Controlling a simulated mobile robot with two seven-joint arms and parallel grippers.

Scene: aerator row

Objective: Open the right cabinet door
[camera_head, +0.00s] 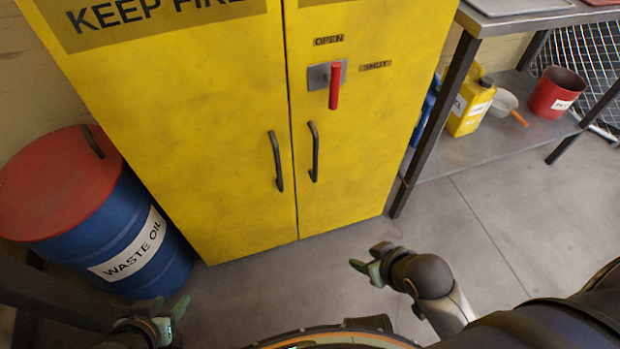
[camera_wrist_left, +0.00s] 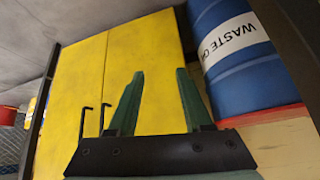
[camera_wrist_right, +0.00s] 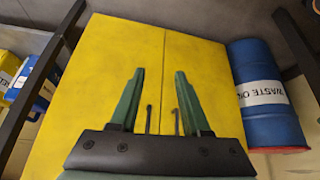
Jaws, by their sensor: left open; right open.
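The yellow cabinet has a left door (camera_head: 200,120) and a right door (camera_head: 370,130), both shut. Each door has a dark upright bar handle by the middle seam: the left door's handle (camera_head: 276,162) and the right door's handle (camera_head: 314,152). A red lever (camera_head: 334,88) on a grey plate (camera_head: 318,76) sits higher on the right door, pointing down in the picture. My right gripper (camera_head: 366,257) is open and empty, in front of and below the right door. My left gripper (camera_head: 166,308) is open and empty, low at the left near the drum. Neither touches the cabinet.
A blue waste oil drum (camera_head: 105,225) with a red lid stands left of the cabinet. A metal shelf table (camera_head: 480,120) stands close on the right, holding a yellow can (camera_head: 470,105) and a red pot (camera_head: 553,95). Floor before the cabinet is clear.

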